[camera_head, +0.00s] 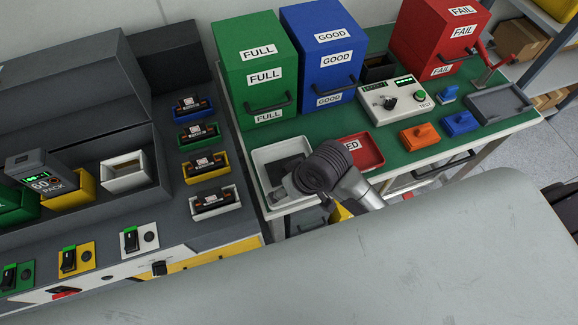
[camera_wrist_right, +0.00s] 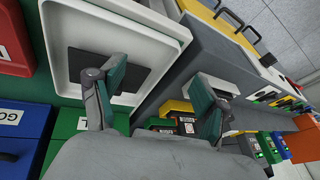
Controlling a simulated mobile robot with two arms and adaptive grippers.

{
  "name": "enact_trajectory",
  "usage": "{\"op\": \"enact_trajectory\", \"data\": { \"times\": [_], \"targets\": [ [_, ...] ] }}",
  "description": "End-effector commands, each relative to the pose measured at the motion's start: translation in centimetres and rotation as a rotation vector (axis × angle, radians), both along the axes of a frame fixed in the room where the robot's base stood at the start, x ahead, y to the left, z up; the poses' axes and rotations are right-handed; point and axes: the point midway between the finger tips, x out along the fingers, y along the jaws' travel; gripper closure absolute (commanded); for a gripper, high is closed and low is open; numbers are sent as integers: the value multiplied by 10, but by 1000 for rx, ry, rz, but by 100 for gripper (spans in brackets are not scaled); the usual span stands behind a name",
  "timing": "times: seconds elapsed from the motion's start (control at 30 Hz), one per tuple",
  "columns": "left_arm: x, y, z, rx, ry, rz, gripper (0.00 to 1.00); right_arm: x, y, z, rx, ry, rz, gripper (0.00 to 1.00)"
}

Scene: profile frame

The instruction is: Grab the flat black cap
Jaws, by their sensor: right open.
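A flat black square piece, which looks like the cap, lies in the white tray (camera_head: 262,160) at the near left corner of the green table. In the head view my right arm partly hides this black cap (camera_head: 288,166). In the right wrist view the cap (camera_wrist_right: 88,66) shows inside the white tray (camera_wrist_right: 180,38), partly behind one finger. My right gripper (camera_head: 283,192) is over the tray's near side. In the wrist view the right gripper (camera_wrist_right: 160,82) is open with nothing between its fingers. I cannot tell its height above the cap. My left gripper is out of view.
A red tray (camera_head: 376,148) lies right of my right arm. Green (camera_head: 249,62), blue (camera_head: 318,42) and red (camera_head: 425,35) boxes stand behind. A tester (camera_head: 394,98) and orange (camera_head: 420,134) and blue parts sit further right. A dark bench with battery slots (camera_head: 208,168) stands at left.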

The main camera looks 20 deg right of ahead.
Motion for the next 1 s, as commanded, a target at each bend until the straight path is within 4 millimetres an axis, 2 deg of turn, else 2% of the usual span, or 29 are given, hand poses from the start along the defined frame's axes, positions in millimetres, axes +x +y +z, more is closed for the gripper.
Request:
{"op": "enact_trajectory", "data": {
  "times": [0.1, 0.27, 0.37, 0.5, 0.63, 0.77, 1.0],
  "targets": [
    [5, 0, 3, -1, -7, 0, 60, 20, 16, 18, 12, 22, 27, 25],
    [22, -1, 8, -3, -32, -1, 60, 44, 23, 41, -22, 97, 35, 25],
    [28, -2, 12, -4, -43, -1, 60, 61, 13, 58, -88, 160, 2, 25],
    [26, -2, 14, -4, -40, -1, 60, 79, -14, 79, -187, 234, -87, 25],
    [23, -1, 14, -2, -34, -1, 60, 87, -32, 92, -242, 272, -157, 25],
    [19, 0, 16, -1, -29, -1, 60, 89, -39, 89, -262, 290, -186, 25],
    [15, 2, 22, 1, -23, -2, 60, 89, -38, 44, -263, 291, -187, 25]
  ]
}}
